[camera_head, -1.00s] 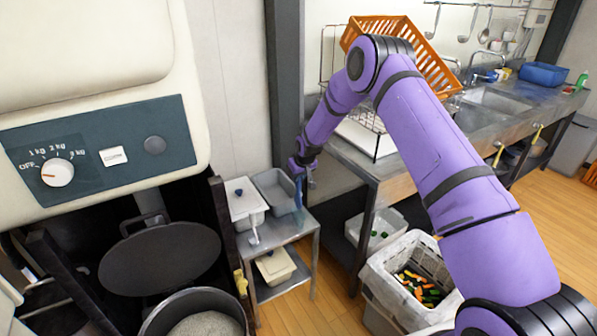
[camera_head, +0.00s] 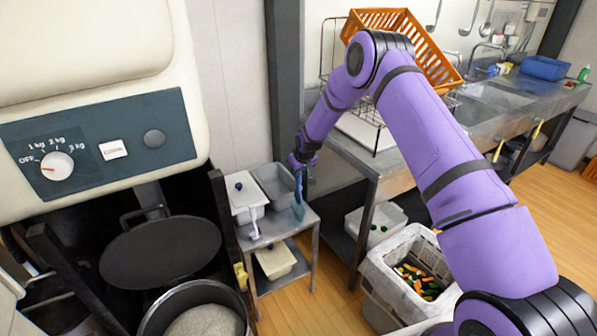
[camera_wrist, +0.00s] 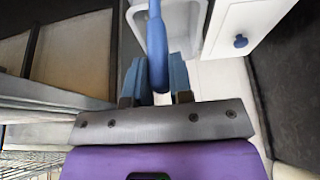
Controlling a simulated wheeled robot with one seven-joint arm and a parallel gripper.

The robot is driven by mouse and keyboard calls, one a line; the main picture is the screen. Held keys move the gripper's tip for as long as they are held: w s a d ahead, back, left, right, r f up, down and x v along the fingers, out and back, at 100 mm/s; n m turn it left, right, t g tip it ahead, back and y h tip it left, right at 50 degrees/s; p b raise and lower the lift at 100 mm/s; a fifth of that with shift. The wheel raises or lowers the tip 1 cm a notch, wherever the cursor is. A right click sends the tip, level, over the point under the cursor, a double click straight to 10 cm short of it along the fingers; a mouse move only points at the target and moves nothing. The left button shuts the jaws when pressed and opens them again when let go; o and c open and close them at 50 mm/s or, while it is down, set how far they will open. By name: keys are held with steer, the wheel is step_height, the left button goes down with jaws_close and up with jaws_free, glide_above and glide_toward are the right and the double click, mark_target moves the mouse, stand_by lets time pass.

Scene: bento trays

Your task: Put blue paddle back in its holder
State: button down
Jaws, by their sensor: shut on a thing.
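The blue paddle (camera_head: 298,211) hangs down from my gripper (camera_head: 299,170), over the right side of the small metal cart. My gripper is shut on its handle. In the wrist view the blue handle (camera_wrist: 156,48) stands between the two blue fingers of my gripper (camera_wrist: 155,76). The paddle's lower end is out of the wrist view. A small white piece (camera_head: 253,222) hangs at the cart's front left; I cannot tell whether it is the holder.
On the cart (camera_head: 292,228) sit a grey tub (camera_head: 270,192) and a white-lidded tub with a blue knob (camera_head: 243,198). A pale lidded box (camera_head: 274,262) is on the shelf below. The steel counter (camera_head: 385,163) and a lined bin (camera_head: 375,282) stand to the right.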

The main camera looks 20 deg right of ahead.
mark_target(299, 184)
steer(key=shift+f, duration=0.15)
steer(key=shift+f, duration=3.75)
steer(key=shift+c, duration=1.9)
jaws_free()
steer(key=shift+r, duration=0.1)
steer(key=shift+r, duration=4.9)
steer(key=shift+r, duration=0.1)
